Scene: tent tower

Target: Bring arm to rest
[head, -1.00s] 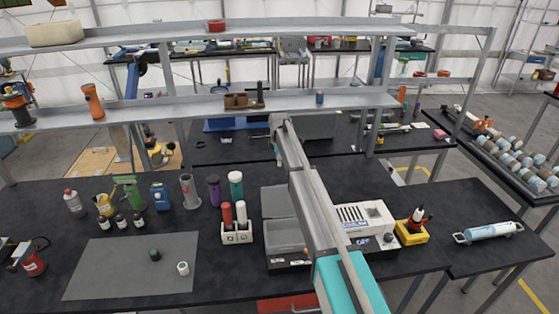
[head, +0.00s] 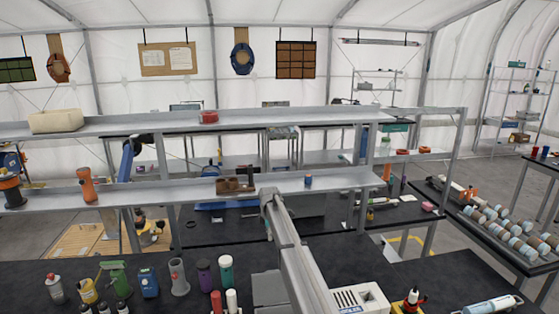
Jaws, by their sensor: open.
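I cannot tell whether the arm touches the shelf. My gripper does not show; no fingers are visible at the arm's far end.
Bottles, including a green spray bottle (head: 115,277) and a blue container (head: 148,283), stand left of my arm. A white boxy device (head: 362,298) and a white cylinder (head: 492,305) lie to its right. Two shelves, the upper one (head: 270,120) and lower one (head: 340,182), span behind the bench.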

